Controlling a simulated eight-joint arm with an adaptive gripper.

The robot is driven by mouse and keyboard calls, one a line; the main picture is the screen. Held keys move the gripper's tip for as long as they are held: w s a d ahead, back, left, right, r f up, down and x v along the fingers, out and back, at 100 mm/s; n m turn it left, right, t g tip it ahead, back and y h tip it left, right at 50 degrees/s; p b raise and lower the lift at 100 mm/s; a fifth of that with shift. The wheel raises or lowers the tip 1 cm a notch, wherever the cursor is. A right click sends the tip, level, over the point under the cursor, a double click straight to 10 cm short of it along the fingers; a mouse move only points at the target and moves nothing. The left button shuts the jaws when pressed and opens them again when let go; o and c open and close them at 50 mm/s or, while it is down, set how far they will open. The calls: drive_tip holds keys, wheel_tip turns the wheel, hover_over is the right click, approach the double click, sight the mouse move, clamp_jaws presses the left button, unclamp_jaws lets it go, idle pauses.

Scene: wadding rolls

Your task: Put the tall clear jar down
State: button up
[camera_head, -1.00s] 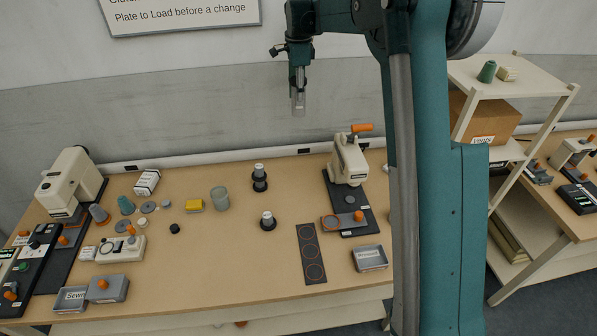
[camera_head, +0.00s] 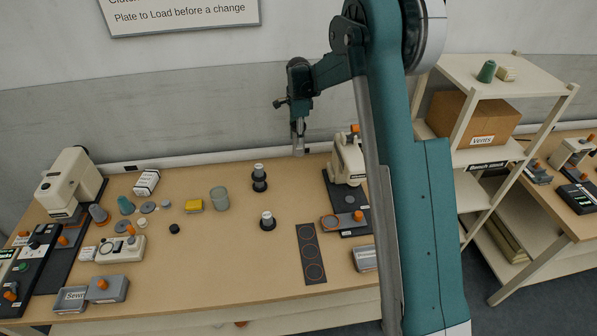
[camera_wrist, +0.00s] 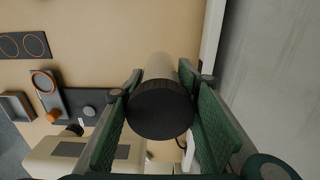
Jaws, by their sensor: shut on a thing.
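The tall clear jar (camera_head: 298,150) hangs upright below my gripper (camera_head: 298,128) near the back edge of the table (camera_head: 220,270) in the head view. In the wrist view my gripper (camera_wrist: 160,108) has its green-padded fingers on both sides of the jar. The jar's dark round lid (camera_wrist: 160,110) faces the wrist camera, and its pale body (camera_wrist: 160,66) reaches away toward the table. The jar appears to be above the tabletop; the exact gap under it cannot be told.
A cream press (camera_head: 347,160) stands just right of the jar. Two dark spools with white tops (camera_head: 259,177) and a grey-green cup (camera_head: 219,198) stand to the left. A black strip with red rings (camera_head: 311,254) lies in front. Bare tabletop lies between these.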

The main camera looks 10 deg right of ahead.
sight(299, 155)
drive_tip(key=shift+f, duration=3.1)
drive_tip(key=shift+f, duration=1.85)
drive_tip(key=shift+f+b, duration=0.2)
drive_tip(key=shift+b, duration=0.1)
drive_tip(key=o, duration=0.9)
drive_tip(key=shift+o, duration=0.2)
drive_tip(key=shift+r, duration=0.15)
wheel_tip(299, 155, up, 12)
drive_tip(key=shift+p, duration=0.3)
